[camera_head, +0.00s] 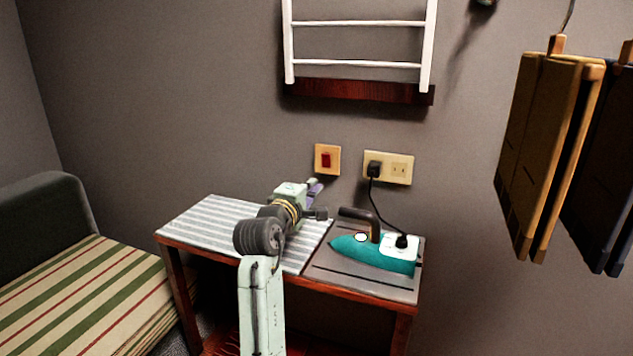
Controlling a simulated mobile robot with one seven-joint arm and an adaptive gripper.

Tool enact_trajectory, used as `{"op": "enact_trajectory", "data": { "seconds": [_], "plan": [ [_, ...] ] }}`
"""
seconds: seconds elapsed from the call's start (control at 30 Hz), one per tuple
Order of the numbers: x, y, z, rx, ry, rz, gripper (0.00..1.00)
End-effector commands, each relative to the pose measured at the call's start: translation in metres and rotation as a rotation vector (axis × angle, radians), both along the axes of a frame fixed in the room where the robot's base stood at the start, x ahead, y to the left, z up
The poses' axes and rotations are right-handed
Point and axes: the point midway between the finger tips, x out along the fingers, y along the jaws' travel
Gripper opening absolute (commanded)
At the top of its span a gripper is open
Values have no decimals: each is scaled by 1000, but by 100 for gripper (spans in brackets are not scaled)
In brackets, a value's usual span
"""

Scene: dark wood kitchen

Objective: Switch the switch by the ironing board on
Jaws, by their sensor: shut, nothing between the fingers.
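The switch (326,160) is a red rocker in a pale orange wall plate, on the grey wall above the ironing board. The ironing board (215,222) is a wooden table with a striped grey-and-white top and a grey panel at its right. My gripper (315,184) is shut and empty, just below and slightly left of the switch plate in the picture. It appears apart from the plate, but its distance from the wall is hard to judge. My arm covers part of the board. I cannot tell the rocker's on or off position.
A teal iron (372,250) stands on the grey panel, right of my arm. Its black cord runs up to a wall outlet (400,168) right of the switch. A white rack (357,64) hangs above. A striped sofa (85,290) stands at left.

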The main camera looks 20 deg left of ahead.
Motion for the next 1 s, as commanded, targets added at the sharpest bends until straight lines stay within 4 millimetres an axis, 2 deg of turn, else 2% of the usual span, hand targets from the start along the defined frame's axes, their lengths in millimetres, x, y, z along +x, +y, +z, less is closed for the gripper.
{"op": "enact_trajectory", "data": {
  "seconds": [0.03,0.1,0.33,0.93,1.0],
  "plan": [
    [-11,0,-6,-1,0,1,0],
    [-25,1,-7,0,-1,0,0],
    [-54,1,-9,-1,1,-1,0],
    [-58,2,-8,0,1,-1,0],
    [-62,8,-1,28,-24,23,0]
  ]
}}
